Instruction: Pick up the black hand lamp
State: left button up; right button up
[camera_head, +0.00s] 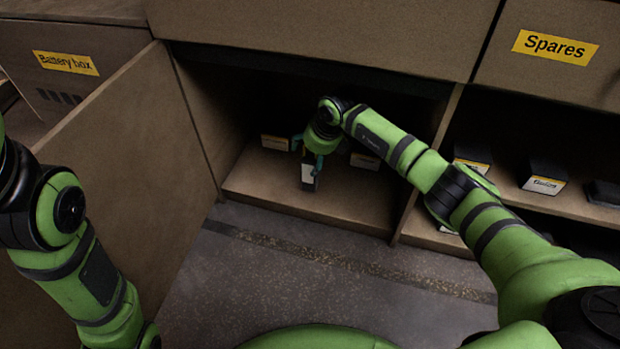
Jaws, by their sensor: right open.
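A small upright dark object with a pale front face (308,172), which looks like the black hand lamp, stands near the front of the open compartment's floor (285,195). My right gripper (307,158) reaches into the compartment. Its teal fingers are open and lie around or just beside the lamp's upper part; contact cannot be told. The gripper hides part of the lamp's top. My left arm shows at the left edge, but its gripper is out of the picture.
Labelled boxes stand left (275,142) and right (365,161) of the lamp. An open door panel (135,160) is at left. The right-hand shelf holds a labelled dark box (543,178) and other dark items. The speckled floor (270,275) in front is clear.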

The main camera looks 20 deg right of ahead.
jog(key=shift+b+x, duration=0.3)
jog(key=shift+x, duration=0.6)
jog(key=shift+r, duration=0.1)
grip_shut()
jog(key=shift+r, duration=0.1)
